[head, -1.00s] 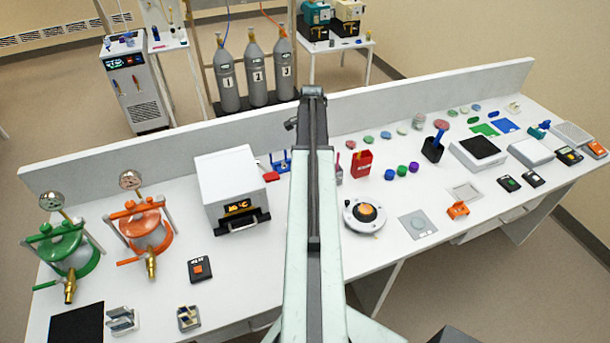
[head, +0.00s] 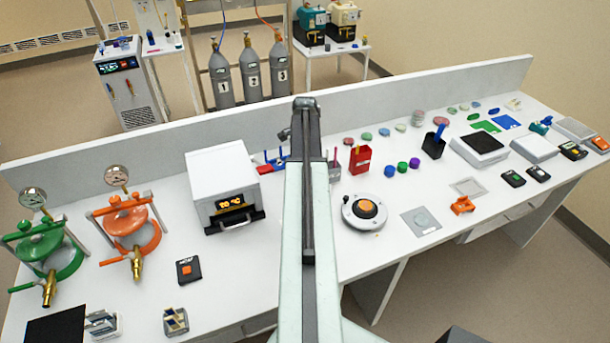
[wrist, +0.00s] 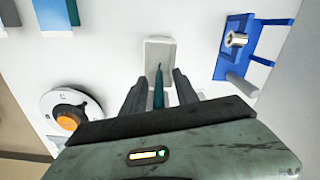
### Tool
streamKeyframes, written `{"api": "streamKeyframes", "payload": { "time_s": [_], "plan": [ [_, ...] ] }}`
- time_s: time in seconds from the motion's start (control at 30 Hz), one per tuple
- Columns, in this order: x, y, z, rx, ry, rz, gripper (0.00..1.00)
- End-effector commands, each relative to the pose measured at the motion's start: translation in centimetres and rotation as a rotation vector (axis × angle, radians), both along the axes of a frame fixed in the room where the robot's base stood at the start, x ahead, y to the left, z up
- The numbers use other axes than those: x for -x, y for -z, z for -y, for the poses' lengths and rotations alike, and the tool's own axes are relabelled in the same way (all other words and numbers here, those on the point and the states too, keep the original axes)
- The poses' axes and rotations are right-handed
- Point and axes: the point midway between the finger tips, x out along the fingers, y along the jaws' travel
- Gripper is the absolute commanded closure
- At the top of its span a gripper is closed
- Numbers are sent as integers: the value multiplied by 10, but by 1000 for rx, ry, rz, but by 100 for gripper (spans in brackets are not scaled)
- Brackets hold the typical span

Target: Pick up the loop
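In the wrist view, a slim teal tool (wrist: 158,88), which seems to be the loop, has a thin curved tip and lies over a small white tray (wrist: 158,50). My gripper (wrist: 158,86) is open, with one dark finger on each side of the teal tool. Gaps show between the tool and both fingers. The tool's lower end is hidden behind my gripper body. In the head view my arm covers this spot, so the tool and the fingers do not show there.
A blue stand (wrist: 233,45) with a metal cylinder is right of the tray in the wrist view. A round white device (wrist: 62,112) with an orange knob is at left. In the head view, a white furnace (head: 222,178) and a red holder (head: 360,158) flank my arm.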

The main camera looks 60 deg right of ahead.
Motion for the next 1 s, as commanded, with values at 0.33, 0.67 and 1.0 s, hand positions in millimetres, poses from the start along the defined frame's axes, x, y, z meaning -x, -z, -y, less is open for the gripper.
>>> {"api": "streamKeyframes", "payload": {
  "time_s": [0.33, 0.67, 1.0],
  "plan": [
    [1, -2, 0, 0, 0, 0, 100],
    [1, -5, 1, 0, 1, 0, 100],
    [1, -61, 1, 0, 2, 0, 100]
  ]
}}
